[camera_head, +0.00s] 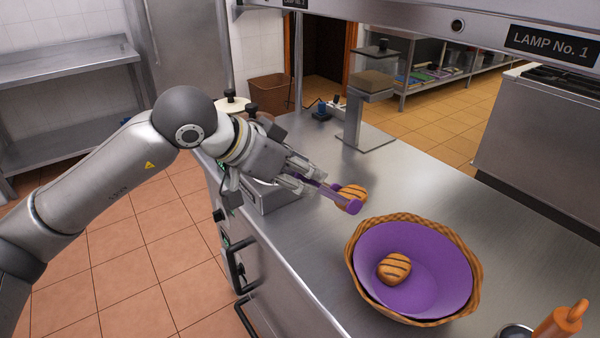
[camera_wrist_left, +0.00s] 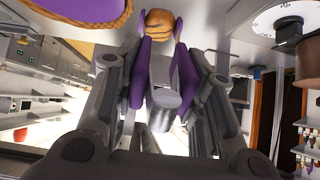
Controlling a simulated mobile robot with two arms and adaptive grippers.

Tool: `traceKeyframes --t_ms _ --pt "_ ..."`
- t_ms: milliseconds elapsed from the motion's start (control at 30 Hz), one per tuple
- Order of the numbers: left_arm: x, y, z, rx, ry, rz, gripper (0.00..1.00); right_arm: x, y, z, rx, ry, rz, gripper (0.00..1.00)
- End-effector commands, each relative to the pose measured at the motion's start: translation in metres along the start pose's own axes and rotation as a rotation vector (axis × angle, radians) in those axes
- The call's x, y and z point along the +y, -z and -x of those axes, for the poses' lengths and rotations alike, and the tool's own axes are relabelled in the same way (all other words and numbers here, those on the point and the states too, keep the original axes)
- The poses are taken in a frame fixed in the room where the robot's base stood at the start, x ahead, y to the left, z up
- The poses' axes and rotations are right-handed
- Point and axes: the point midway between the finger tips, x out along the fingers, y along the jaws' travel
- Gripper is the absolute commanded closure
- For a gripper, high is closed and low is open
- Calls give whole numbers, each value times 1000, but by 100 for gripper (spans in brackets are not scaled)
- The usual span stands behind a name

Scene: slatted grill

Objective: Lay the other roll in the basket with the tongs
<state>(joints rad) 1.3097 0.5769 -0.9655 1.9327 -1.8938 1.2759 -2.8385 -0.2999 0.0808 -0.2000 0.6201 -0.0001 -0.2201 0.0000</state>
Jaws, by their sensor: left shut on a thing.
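My left gripper (camera_head: 298,180) is shut on the tongs (camera_head: 338,197), which have purple arms; they also show in the left wrist view (camera_wrist_left: 186,80). A striped brown roll (camera_head: 352,192) is at the tong tips. In the left wrist view this roll (camera_wrist_left: 159,22) sits between the two purple tips; I cannot tell whether both press on it or whether it is clear of the counter. The wicker basket (camera_head: 474,290) with a purple lining stands to the right, nearer the camera. Another striped roll (camera_head: 394,268) lies inside it. My right gripper is not in view.
The steel counter (camera_head: 440,190) is clear behind the basket. A stand with a block on top (camera_head: 366,125) is at the back. An orange-handled item (camera_head: 560,322) is at the front right. The lamp rail (camera_head: 440,20) runs overhead.

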Motion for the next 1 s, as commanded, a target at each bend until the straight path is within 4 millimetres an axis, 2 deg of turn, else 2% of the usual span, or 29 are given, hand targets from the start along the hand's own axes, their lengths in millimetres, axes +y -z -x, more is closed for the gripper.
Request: traceKeyframes --t_ms 533,1000 --pt "-1 41 36 4 1 -1 100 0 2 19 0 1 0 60" --pt "-1 46 40 3 1 -1 100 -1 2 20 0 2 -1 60"
